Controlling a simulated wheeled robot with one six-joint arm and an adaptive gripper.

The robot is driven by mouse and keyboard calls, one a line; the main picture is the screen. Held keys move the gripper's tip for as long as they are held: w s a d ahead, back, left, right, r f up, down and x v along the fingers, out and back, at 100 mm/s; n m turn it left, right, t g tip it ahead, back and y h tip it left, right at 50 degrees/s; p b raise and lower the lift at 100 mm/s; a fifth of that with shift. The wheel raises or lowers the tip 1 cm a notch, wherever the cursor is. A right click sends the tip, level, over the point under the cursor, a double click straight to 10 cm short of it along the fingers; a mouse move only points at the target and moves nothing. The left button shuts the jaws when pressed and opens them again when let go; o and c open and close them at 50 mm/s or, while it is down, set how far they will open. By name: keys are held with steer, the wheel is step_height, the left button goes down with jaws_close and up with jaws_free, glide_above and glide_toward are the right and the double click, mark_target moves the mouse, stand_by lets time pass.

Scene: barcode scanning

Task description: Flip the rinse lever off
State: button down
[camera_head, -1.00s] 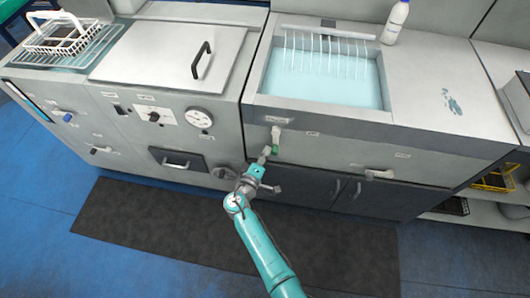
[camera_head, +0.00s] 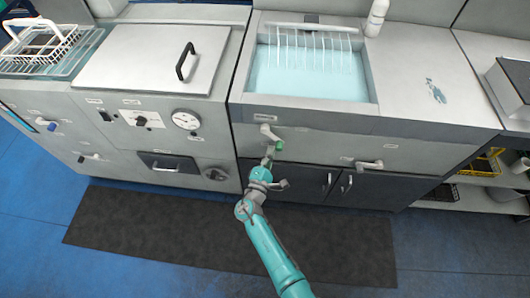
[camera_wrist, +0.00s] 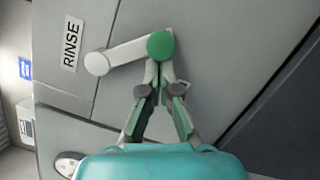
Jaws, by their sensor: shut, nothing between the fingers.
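The rinse lever has a pale arm with a white round end (camera_wrist: 97,63) and a green round end (camera_wrist: 160,45) in the wrist view. The label RINSE stands beside the white end. In the head view the lever (camera_head: 269,132) is on the sink front, slanting from its white end at upper left to its green end at lower right. My gripper (camera_wrist: 161,73) is shut and empty, its fingertips right at the edge of the green end. I cannot tell whether they touch it. In the head view my gripper (camera_head: 268,162) is just below the green end.
A water-filled basin (camera_head: 372,75) is above the lever. A second lever (camera_head: 369,165) is to the right on the same front. Dark cabinet doors (camera_head: 325,183) lie below. A white bottle (camera_head: 376,18) stands behind the basin. A dark mat (camera_head: 150,225) covers the floor.

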mark_target(280, 149)
steer(key=d+n, duration=0.1)
steer(key=n, duration=0.1)
steer(key=d+r+n+t, duration=0.1)
steer(key=n, duration=0.1)
steer(key=shift+d+r+y, duration=0.1)
steer(key=shift+d+y, duration=0.1)
steer(key=shift+y, duration=0.2)
steer(key=shift+s+d+r+n+y, duration=0.1)
steer(key=shift+d+r+n+y, duration=0.25)
steer(key=shift+n, duration=0.85)
steer(key=r+n, duration=0.1)
steer(key=d+r+n+y, duration=0.1)
steer(key=n, duration=0.1)
steer(key=shift+d+r+t, duration=0.15)
steer(key=shift+t, duration=0.25)
steer(key=shift+r, duration=0.15)
